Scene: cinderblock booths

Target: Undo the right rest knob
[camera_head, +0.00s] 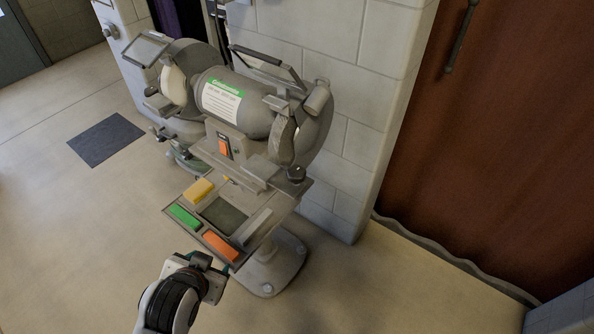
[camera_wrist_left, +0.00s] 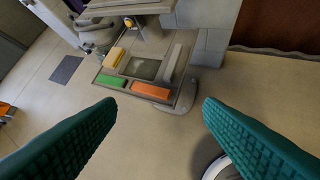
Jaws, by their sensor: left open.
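A grey bench grinder (camera_head: 242,101) stands on a pedestal against the block wall in the head view. A dark round knob (camera_head: 296,174) sits by the right tool rest (camera_head: 262,167), below the right grinding wheel (camera_head: 282,141). I cannot make out this knob in the left wrist view. My left gripper (camera_head: 207,264) is in front of the grinder's tray, low and left of the knob, well apart from it. In the left wrist view its green fingers (camera_wrist_left: 160,125) are wide open with nothing between them. My right gripper is not in view.
The tray (camera_head: 233,263) holds a yellow block (camera_head: 199,190), a green block (camera_head: 184,216) and an orange block (camera_head: 221,246). The pedestal base (camera_head: 272,276) is on the floor below. A brown curtain (camera_head: 490,150) hangs at right.

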